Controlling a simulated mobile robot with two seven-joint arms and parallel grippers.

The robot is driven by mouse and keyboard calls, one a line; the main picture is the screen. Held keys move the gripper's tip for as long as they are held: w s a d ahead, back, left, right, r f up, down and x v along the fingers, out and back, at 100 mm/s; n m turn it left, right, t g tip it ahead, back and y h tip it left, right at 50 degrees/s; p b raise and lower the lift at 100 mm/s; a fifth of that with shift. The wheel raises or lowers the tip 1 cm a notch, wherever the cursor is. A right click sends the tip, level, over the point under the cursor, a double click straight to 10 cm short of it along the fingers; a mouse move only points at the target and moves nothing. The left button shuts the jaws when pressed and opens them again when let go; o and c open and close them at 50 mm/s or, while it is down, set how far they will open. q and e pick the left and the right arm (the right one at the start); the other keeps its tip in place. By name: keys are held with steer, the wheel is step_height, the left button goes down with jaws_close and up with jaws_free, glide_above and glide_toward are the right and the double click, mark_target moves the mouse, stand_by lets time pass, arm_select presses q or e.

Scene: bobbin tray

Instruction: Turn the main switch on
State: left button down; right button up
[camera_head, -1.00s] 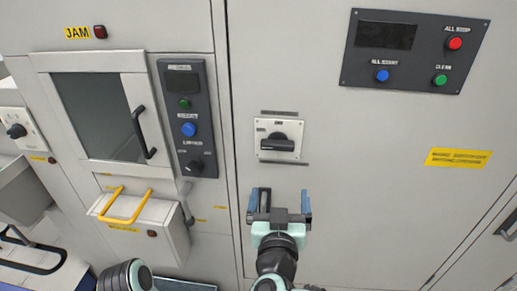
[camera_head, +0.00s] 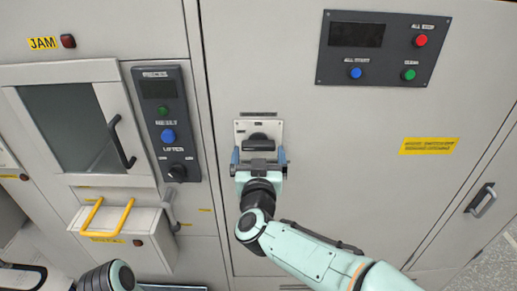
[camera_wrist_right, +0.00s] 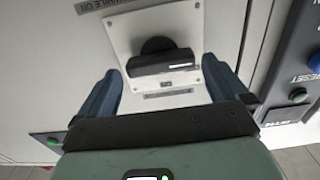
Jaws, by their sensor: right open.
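The main switch is a black rotary handle (camera_head: 259,142) on a pale square plate (camera_head: 242,127) on the grey cabinet door. In the right wrist view the handle (camera_wrist_right: 160,63) lies crosswise on its plate (camera_wrist_right: 118,40). My right gripper (camera_head: 259,155) is open in front of the switch. In the right wrist view its two blue fingers (camera_wrist_right: 162,90) stand either side of the handle's lower area, apart from it, with nothing between them. I cannot tell how far the fingertips are from the plate. At the lower left, only part of my left arm shows; its gripper is out of the picture.
A dark panel (camera_head: 380,50) with a screen and red, blue and green buttons is at the upper right. A narrow control panel (camera_head: 162,100) is left of the switch. A yellow handle (camera_head: 106,217) sticks out at the lower left. The door around the switch is flat and clear.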

steer(key=shift+w, duration=0.85)
steer(key=c, duration=0.8)
